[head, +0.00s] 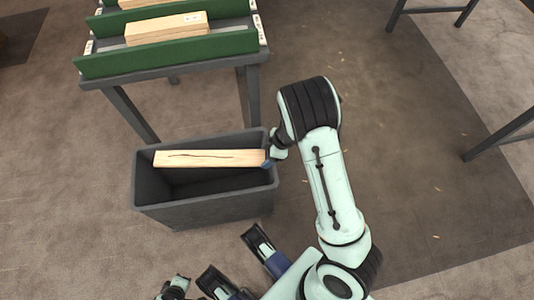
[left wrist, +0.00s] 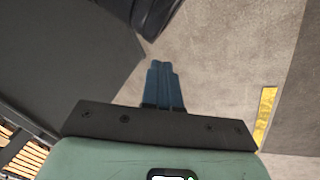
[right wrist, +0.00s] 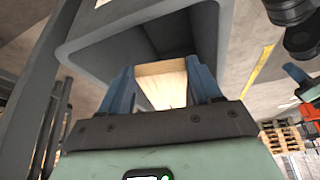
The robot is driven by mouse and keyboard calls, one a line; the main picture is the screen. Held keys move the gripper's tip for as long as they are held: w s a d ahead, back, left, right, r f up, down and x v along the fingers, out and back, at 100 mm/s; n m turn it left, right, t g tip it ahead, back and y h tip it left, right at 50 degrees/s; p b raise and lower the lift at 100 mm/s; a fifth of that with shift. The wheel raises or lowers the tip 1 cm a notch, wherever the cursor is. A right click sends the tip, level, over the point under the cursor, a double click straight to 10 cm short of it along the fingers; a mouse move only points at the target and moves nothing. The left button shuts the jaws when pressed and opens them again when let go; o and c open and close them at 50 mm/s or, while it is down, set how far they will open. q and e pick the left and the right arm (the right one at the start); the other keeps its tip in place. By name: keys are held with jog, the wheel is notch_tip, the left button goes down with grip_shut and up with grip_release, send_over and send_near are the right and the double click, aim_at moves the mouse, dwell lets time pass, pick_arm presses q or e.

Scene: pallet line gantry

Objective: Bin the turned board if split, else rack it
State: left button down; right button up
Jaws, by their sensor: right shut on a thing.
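A pale wooden board (head: 210,158) lies level across the mouth of the dark grey bin (head: 205,215). A dark wavy split runs along its upward face. My right gripper (head: 268,161) is shut on the board's right end, at the bin's right side. In the right wrist view, blue fingers sit on either side of the board (right wrist: 164,84), with the bin (right wrist: 90,50) beyond. My left gripper (left wrist: 165,88) shows in the left wrist view with its blue fingers together and nothing between them. The rack (head: 170,65) with green dividers stands behind the bin.
Boards (head: 168,28) lie between the rack's green dividers. Dark metal legs of other stands (head: 497,137) show at the right. The floor right of the bin is open, with a few scattered wood chips.

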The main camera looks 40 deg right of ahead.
jog(key=o, duration=1.3)
jog(key=shift+c, duration=0.2)
pick_arm(q)
jog(key=s+d+r+g+h+p, duration=0.1)
jog(key=s+d+r+g+p, duration=0.2)
jog(key=s+d+r+p, duration=0.2)
jog(key=s+r+p, duration=0.3)
jog(key=s, duration=0.2)
jog(key=shift+s+r+m+g+h, duration=0.3)
jog(key=shift+r+m, duration=0.1)
pick_arm(e)
jog(key=v, duration=1.3)
jog(key=shift+r, duration=0.2)
pick_arm(q)
jog(key=shift+a, duration=0.1)
